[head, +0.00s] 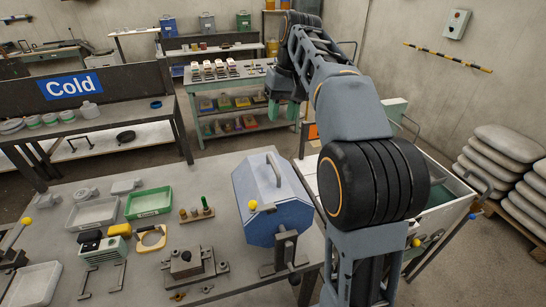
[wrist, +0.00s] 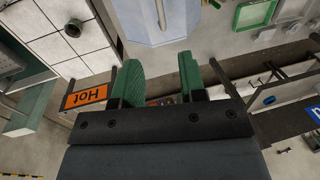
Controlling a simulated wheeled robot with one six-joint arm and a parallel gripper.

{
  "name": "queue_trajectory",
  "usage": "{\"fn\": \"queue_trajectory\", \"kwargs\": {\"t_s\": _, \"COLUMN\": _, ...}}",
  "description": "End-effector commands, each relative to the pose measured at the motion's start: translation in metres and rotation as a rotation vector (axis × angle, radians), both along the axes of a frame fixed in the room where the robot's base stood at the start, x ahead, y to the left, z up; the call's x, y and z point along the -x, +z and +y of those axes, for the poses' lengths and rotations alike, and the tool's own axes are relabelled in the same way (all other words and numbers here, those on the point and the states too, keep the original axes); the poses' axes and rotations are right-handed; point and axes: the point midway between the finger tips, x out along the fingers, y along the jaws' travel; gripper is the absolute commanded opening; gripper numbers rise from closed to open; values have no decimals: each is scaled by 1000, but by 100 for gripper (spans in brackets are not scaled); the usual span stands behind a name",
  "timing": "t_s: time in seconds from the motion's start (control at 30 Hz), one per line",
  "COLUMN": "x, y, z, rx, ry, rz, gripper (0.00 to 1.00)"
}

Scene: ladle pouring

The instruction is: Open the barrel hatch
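The blue barrel (head: 268,215) is faceted and stands at the right end of the near grey table. A grey bar handle (head: 273,168) stands on its top face, and a yellow knob (head: 252,205) shows at its front left. The lid looks closed. In the wrist view the barrel (wrist: 150,30) shows at the top edge, partly cut off, with its handle (wrist: 161,13). My gripper (head: 283,110) is raised beyond the barrel, well apart from it. Its green fingers also show in the wrist view (wrist: 160,80), spread with an empty gap between them.
The near table (head: 165,280) holds a green tray (head: 148,202), grey trays and small tools left of the barrel. A white-rimmed basin (head: 448,215) stands to the right. A green shelf table (head: 226,82) is behind, and a "Cold" bench (head: 70,87) is at left.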

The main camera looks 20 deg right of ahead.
Motion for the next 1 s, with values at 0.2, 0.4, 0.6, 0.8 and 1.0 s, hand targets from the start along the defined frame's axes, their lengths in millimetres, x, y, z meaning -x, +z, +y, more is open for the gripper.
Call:
{"fn": "queue_trajectory", "kwargs": {"t_s": 0.2, "x": -1, "y": -30, "z": 5, "rx": -3, "ry": 4, "rz": 7, "gripper": 38}}
{"fn": "queue_trajectory", "kwargs": {"t_s": 0.4, "x": 0, "y": -68, "z": 13, "rx": -3, "ry": 5, "rz": 8, "gripper": 38}}
{"fn": "queue_trajectory", "kwargs": {"t_s": 0.6, "x": -1, "y": -101, "z": 18, "rx": -2, "ry": 3, "rz": 7, "gripper": 38}}
{"fn": "queue_trajectory", "kwargs": {"t_s": 0.8, "x": -1, "y": -122, "z": 22, "rx": -2, "ry": 3, "rz": 6, "gripper": 38}}
{"fn": "queue_trajectory", "kwargs": {"t_s": 1.0, "x": -1, "y": -131, "z": 24, "rx": -2, "ry": 3, "rz": 4, "gripper": 38}}
